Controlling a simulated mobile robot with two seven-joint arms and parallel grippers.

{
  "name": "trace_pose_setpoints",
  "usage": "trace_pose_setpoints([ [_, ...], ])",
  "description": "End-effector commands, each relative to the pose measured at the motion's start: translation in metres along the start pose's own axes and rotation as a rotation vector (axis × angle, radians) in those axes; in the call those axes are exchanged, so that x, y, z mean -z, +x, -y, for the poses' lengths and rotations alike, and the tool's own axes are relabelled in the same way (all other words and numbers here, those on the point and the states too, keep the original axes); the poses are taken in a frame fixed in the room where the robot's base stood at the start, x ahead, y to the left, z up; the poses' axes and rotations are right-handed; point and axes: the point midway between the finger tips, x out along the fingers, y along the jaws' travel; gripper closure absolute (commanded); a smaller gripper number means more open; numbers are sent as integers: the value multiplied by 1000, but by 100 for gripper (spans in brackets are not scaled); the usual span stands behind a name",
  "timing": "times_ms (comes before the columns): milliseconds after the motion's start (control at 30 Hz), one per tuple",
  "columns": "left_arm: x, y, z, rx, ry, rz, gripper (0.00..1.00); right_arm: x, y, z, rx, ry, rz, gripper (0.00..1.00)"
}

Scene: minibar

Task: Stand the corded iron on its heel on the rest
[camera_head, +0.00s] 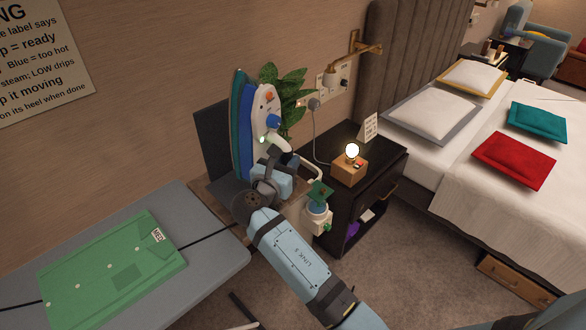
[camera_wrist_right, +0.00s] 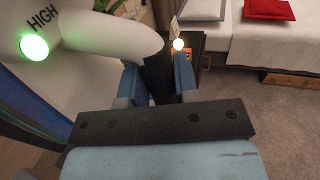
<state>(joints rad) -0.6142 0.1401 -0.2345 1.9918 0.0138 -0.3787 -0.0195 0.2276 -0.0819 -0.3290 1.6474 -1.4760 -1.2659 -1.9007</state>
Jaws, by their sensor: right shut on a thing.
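The corded iron (camera_head: 266,112) is white with a blue dial and stands about upright, nose up, with its blue-teal sole side facing left. The wrist view shows its white body and handle (camera_wrist_right: 110,35), the word HIGH and a lit green lamp. My right gripper (camera_head: 284,160) is shut on the dark lower end of the iron's handle, which shows between the fingers (camera_wrist_right: 158,88). A dark panel (camera_head: 211,135) and a brown ledge at the board's end, perhaps the rest, are behind and below it. My arm hides the iron's heel, so contact cannot be told. My left gripper is out of view.
A grey ironing board (camera_head: 215,255) with a folded green shirt (camera_head: 115,270) lies at left. A leafy plant (camera_head: 287,90) stands behind the iron. A black nightstand (camera_head: 385,165) with a lit lamp (camera_head: 352,151) is at right, and a grey cord hangs from the wall socket (camera_head: 313,103).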

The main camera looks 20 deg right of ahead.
Motion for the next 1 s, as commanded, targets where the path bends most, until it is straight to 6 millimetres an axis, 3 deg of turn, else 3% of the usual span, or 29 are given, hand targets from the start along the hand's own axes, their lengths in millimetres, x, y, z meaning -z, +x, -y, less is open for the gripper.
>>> trace_pose_setpoints([
  [33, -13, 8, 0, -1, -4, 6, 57, 8, 2, -6, 0, 7, 4, 100],
  [100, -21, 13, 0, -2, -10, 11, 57, 12, 4, -12, 0, 8, 4, 100],
  [600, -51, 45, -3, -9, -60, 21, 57, 46, 18, -57, -1, 7, 4, 100],
  [1000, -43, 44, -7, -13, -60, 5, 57, 64, 21, -65, 0, 6, 4, 100],
])
